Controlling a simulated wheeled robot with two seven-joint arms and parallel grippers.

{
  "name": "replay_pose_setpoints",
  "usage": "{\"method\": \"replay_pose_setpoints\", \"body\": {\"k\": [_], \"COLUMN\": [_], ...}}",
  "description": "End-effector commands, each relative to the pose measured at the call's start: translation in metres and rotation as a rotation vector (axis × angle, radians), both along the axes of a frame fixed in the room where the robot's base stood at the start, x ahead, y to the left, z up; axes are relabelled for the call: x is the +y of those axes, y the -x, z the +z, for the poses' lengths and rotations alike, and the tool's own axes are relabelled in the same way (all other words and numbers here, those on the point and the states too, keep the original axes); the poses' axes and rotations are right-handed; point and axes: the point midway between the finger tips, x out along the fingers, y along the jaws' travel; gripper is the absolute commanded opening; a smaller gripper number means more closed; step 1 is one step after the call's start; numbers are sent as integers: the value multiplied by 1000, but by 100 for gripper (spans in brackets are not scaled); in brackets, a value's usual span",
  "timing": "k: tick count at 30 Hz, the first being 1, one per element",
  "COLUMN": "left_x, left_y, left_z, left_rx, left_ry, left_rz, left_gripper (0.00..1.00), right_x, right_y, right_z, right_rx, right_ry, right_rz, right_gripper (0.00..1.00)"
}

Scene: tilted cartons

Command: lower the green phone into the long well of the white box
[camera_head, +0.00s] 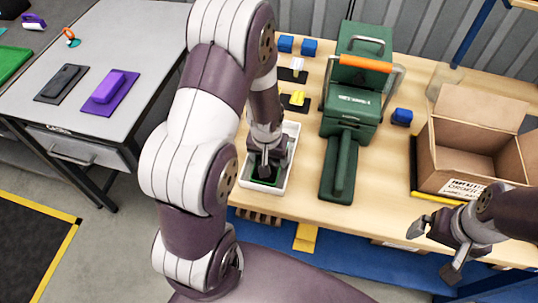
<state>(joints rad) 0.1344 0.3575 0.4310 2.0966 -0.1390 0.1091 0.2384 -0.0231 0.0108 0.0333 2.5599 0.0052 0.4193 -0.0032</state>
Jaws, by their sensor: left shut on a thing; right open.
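The white box (287,163) stands on the wooden table near its front edge, left of a green machine. My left gripper (264,172) points down into the box, shut on the green phone (268,179). Only a small dark green part of the phone shows at the lower end of the box; the gripper hides the rest. I cannot tell whether the phone touches the box floor. My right gripper (437,249) is open and empty at the lower right, in front of the table edge.
The green machine (352,110) stands right of the box, and an open carton (470,140) is further right. A grey table (120,50) at left holds a purple item (110,90).

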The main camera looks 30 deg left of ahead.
Motion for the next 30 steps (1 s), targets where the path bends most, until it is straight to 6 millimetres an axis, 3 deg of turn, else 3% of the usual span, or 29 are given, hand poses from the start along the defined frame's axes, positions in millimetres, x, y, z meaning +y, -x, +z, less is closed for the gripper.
{"method": "replay_pose_setpoints", "body": {"k": [30], "left_x": [0], "left_y": [0], "left_z": [-5], "left_rx": [-1], "left_ry": [0], "left_rz": [0], "left_gripper": [39], "right_x": [0], "right_y": [0], "right_z": [-5], "right_rx": [0], "right_ry": [0], "right_rz": [0], "right_gripper": [100]}}
